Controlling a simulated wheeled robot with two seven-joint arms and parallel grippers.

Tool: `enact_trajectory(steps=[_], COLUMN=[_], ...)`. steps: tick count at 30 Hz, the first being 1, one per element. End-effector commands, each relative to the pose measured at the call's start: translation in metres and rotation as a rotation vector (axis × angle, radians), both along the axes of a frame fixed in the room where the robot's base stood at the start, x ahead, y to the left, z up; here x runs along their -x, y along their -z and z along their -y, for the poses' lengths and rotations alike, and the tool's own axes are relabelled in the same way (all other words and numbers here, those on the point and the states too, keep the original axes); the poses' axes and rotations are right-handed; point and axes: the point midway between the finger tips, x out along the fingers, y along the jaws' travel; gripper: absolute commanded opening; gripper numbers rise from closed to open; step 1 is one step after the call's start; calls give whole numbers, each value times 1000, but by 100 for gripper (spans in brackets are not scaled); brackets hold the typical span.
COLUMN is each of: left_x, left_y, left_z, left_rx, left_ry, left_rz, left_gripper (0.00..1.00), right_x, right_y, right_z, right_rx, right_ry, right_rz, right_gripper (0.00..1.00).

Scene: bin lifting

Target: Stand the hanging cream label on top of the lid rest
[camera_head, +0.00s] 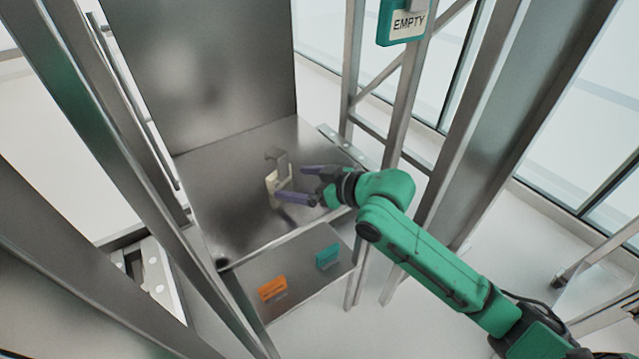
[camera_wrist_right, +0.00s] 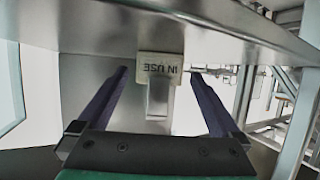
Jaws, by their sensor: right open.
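The cream label (camera_head: 272,186) hangs from a grey metal hook (camera_head: 277,156) over the steel surface in the head view. In the right wrist view the label (camera_wrist_right: 160,66) shows the words "IN USE", not the right way round, with a grey metal strip below it. My right gripper (camera_head: 292,184) is open, its purple fingers close to the label. In the wrist view the label lies between the fingers (camera_wrist_right: 160,73), with a gap on both sides. I cannot tell for sure which steel part is the lid rest. My left gripper is out of view.
A lower steel ledge (camera_head: 300,279) carries an orange tag (camera_head: 272,288) and a teal tag (camera_head: 327,256). A teal-framed "EMPTY" sign (camera_head: 404,24) hangs at the upper right. Steel posts (camera_head: 400,130) stand close around my right arm. A tall steel panel (camera_head: 205,70) rises behind.

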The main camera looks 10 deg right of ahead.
Motion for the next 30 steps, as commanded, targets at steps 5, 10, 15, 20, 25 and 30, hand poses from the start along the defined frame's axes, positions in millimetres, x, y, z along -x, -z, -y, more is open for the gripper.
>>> enact_trajectory(steps=[5,10,15,20,25,30], left_x=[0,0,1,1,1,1], left_y=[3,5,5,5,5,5], left_z=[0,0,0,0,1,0], left_rx=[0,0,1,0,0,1], left_ry=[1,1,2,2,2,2], left_rz=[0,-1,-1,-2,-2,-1], left_gripper=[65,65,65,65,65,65], right_x=[29,47,53,53,53,53], right_y=[-14,-26,-31,-31,-31,-31], right_z=[29,48,52,52,52,52], right_rx=[7,4,1,0,1,2], right_ry=[2,1,-1,-1,0,-1], right_rz=[-1,-2,0,0,1,1], right_gripper=[100,100,100,100,100,100])
